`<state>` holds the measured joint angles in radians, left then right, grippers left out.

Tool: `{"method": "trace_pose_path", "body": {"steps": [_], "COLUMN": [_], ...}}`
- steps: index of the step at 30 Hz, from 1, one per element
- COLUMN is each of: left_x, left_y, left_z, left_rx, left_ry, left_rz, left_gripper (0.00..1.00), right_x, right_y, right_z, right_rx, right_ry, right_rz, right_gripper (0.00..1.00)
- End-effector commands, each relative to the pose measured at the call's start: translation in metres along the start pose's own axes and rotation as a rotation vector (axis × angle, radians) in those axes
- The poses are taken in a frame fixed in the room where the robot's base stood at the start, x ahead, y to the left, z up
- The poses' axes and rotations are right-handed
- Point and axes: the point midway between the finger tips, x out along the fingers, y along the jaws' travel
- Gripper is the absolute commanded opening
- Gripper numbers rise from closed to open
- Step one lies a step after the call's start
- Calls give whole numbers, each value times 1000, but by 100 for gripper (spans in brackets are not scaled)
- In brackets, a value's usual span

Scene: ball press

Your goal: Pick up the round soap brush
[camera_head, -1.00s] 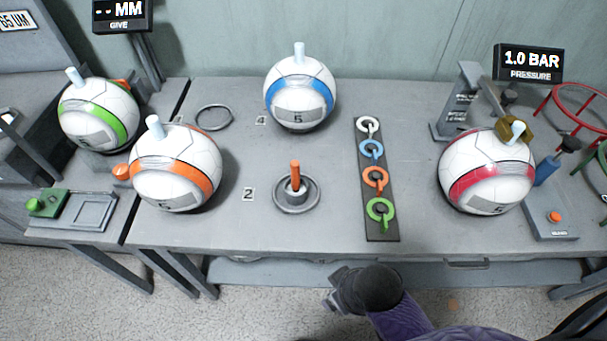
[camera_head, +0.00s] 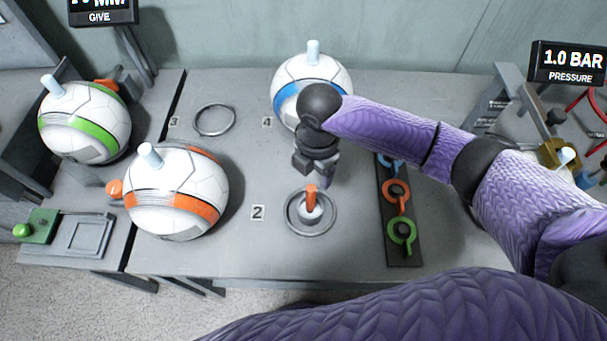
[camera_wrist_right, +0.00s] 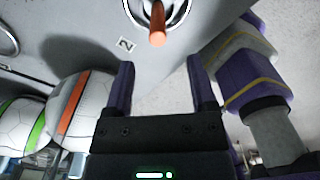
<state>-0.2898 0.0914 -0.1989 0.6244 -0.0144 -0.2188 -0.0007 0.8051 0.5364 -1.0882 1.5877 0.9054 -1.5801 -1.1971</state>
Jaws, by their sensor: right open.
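The likely round soap brush, an upright orange handle (camera_head: 311,192) on a pale round base, stands inside a grey ring (camera_head: 333,222) beside the label 2. It also shows in the right wrist view as an orange handle (camera_wrist_right: 157,38) near the top edge. My right gripper (camera_head: 322,180) is just behind and above the handle in the head view, pointing down. In the right wrist view its two fingers (camera_wrist_right: 160,72) are apart with nothing between them, and the handle lies beyond the tips. My left gripper is not in view.
An orange-striped ball (camera_head: 172,195) stands left of the ring, a green-striped ball (camera_head: 84,122) farther left. A blue-striped ball (camera_head: 305,75) is behind my right arm. A dark strip with coloured tags (camera_head: 404,255) lies to the right. An empty ring (camera_head: 213,120) sits at the back left.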

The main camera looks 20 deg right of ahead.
Motion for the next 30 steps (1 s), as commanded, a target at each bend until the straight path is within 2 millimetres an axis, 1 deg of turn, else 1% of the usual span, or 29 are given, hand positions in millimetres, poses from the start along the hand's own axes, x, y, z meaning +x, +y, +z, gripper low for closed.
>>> {"method": "trace_pose_path", "body": {"steps": [2,7,9,13,16,22,23,24,29,30], "left_x": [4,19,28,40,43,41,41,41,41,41], "left_y": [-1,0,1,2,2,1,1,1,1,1], "left_z": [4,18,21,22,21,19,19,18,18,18], "left_rx": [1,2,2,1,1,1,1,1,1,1], "left_ry": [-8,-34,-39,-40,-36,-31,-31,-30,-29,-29], "left_rz": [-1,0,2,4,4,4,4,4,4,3], "left_gripper": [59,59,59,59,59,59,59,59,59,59], "right_x": [10,46,64,90,99,98,98,98,98,98], "right_y": [0,1,4,9,8,9,9,9,9,9], "right_z": [1,0,-1,-1,-1,-1,-1,-1,-1,-1], "right_rx": [-2,-1,-1,-1,-2,-1,-1,-1,-1,-1], "right_ry": [0,1,2,1,0,-1,0,0,0,0], "right_rz": [-4,-4,-4,-2,-1,1,1,1,1,1], "right_gripper": [72,72,72,72,72,72,70,62,28,19]}}
